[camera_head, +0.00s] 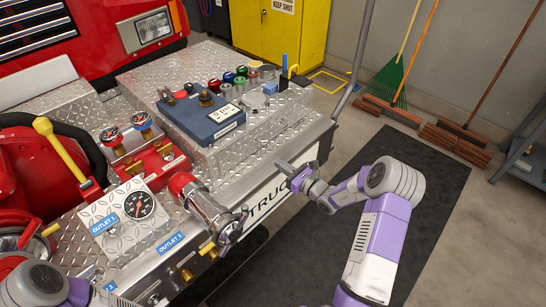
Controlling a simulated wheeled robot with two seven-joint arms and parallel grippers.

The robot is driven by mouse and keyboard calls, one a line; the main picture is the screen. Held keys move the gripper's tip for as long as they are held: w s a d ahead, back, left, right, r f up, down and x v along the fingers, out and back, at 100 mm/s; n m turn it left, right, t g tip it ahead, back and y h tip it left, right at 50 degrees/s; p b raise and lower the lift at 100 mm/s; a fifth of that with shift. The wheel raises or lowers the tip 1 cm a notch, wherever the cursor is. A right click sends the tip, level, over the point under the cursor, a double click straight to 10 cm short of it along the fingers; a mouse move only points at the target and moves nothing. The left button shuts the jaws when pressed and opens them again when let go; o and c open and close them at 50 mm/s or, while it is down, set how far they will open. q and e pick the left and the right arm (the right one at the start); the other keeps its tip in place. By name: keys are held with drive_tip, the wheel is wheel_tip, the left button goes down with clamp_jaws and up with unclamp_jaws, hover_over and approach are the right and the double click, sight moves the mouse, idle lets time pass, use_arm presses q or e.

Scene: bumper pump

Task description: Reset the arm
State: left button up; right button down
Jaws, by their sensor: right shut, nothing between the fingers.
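My right arm comes in from the bottom right, and its gripper (311,174) is shut and empty. It hangs in front of the diamond-plate bumper (176,89) of the red truck, near the "TRUCK" lettering. I cannot tell whether it touches the bumper.
A silver outlet (213,214) on a red fitting juts from the bumper. A gauge panel (127,211), a yellow-handled lever (62,159) and a blue box (202,113) are on the bumper. The dark mat (436,186) has free room.

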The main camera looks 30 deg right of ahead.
drive_tip(key=s+a+f+n+g+y, duration=0.2)
drive_tip(key=s+a+f+n+g, duration=0.25)
drive_tip(key=a, duration=0.35)
drive_tip(key=s+a+f+n+g+y, duration=0.3)
drive_tip(key=s+a+f+g, duration=0.2)
drive_tip(key=a, duration=0.3)
drive_tip(key=s+a+f+n+g+h, duration=0.2)
drive_tip(key=s+f+n, duration=0.1)
drive_tip(key=s+n, duration=0.3)
drive_tip(key=s+a+f+n+g+h+p, duration=0.1)
drive_tip(key=s+a+f+n+g+h, duration=0.1)
drive_tip(key=s+n, duration=0.5)
drive_tip(key=s+a+f+n+g+h+p, duration=0.1)
drive_tip(key=s+a+f+n+g+h, duration=0.1)
drive_tip(key=s+n, duration=0.4)
wheel_tip(320, 180, down, 3)
drive_tip(key=a+n+g, duration=0.1)
drive_tip(key=a+n, duration=0.1)
drive_tip(key=n, duration=0.1)
drive_tip(key=shift+s+a+r+h, duration=0.2)
drive_tip(key=shift+s+h, duration=0.1)
